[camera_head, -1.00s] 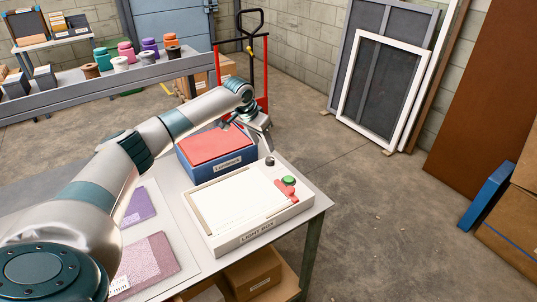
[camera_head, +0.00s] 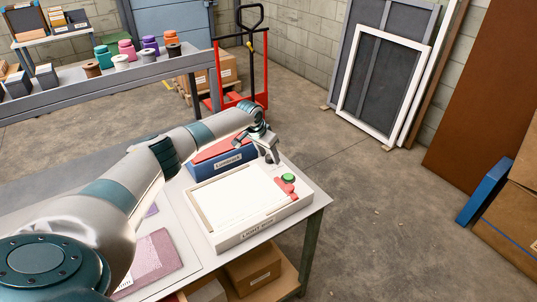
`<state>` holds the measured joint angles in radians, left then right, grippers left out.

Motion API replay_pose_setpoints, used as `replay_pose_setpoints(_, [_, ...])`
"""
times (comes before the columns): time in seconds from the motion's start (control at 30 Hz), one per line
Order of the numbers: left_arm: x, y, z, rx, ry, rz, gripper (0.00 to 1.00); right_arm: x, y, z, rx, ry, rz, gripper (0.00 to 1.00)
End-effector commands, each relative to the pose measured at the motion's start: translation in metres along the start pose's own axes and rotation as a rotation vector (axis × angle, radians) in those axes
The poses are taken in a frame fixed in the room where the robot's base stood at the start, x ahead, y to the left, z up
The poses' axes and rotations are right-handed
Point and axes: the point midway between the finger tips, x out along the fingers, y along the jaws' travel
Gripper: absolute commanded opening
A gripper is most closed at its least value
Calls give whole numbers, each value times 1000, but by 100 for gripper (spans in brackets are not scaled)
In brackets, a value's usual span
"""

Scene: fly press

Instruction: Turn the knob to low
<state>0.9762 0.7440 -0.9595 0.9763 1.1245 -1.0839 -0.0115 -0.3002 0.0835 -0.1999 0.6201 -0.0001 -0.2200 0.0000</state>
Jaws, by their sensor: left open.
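The light box (camera_head: 222,243), white with a label on its front, sits on the table's right end. Its small dark knob (camera_head: 268,159) is at the back right corner of the top, largely covered by my left gripper. A green button (camera_head: 288,178) is nearer the front, with a red part (camera_head: 284,188) beside it. My left gripper (camera_head: 272,158) is open, its fingers pointing down at the knob. I cannot tell whether they touch it. The knob's setting marks cannot be read. My right gripper is not in view.
A blue box with a red lid (camera_head: 209,167) stands just behind the light box, under my left forearm. Purple and pink pads (camera_head: 153,256) lie to the left. A red pallet truck (camera_head: 262,80) stands behind on the floor.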

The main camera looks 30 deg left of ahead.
Motion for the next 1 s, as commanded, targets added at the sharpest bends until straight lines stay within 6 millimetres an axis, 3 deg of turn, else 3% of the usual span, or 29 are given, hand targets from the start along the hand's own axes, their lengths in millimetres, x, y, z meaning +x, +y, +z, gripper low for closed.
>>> replay_pose_setpoints(0.07, [0, 0, 0, 0, 0, 0, 46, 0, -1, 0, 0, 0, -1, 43])
replay_pose_setpoints(0.23, [0, 0, 0, 0, 0, 0, 5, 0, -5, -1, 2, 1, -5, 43])
replay_pose_setpoints(0.67, [1, -1, 1, 38, 0, 16, 5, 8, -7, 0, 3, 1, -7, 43])
replay_pose_setpoints(1.0, [5, -2, 1, 214, 3, 91, 5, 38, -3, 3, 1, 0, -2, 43])
